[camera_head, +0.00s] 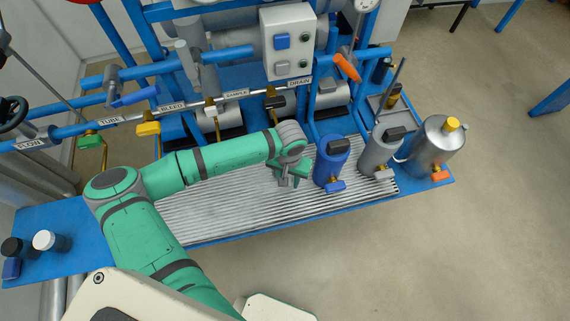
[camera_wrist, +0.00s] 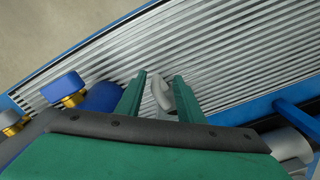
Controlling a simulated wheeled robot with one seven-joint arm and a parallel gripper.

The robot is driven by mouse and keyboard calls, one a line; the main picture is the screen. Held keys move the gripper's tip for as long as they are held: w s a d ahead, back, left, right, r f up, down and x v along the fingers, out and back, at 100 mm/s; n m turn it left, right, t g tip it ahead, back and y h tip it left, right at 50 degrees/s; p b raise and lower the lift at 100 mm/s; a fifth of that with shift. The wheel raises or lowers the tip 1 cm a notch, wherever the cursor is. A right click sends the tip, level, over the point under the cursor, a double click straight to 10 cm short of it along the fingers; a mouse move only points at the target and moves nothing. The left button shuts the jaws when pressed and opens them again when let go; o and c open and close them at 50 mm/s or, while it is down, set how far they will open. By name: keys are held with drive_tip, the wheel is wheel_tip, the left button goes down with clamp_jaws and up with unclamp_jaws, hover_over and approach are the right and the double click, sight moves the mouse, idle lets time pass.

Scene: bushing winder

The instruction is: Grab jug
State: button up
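Several jug-like vessels with taps stand at the right end of the ribbed tray: a blue one (camera_head: 331,163) with a blue tap handle, a grey one (camera_head: 378,154) with a brass tap, and a larger silver one (camera_head: 434,149) with a yellow cap. I cannot tell which is the jug. My gripper (camera_head: 290,180) is just left of the blue vessel, low over the tray. In the wrist view its green fingers (camera_wrist: 160,97) are apart, with a small grey curved piece (camera_wrist: 161,92) between them, which I cannot identify. The blue vessel (camera_wrist: 100,97) shows left of the fingers, partly hidden.
The ribbed tray (camera_head: 215,215) is bare left of my gripper. Behind it runs a pipe with labelled valves and a grey switch box (camera_head: 288,42). Small black and white jars (camera_head: 44,240) stand on the blue bench at far left. Open floor lies in front.

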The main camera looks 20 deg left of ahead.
drive_tip(key=shift+s+a+f, duration=0.15)
drive_tip(key=shift+a+f, duration=0.2)
drive_tip(key=shift+f, duration=0.15)
drive_tip(key=f, duration=0.4)
drive_tip(key=shift+w+d+f, duration=0.2)
drive_tip(key=shift+w+f, duration=0.2)
clamp_jaws()
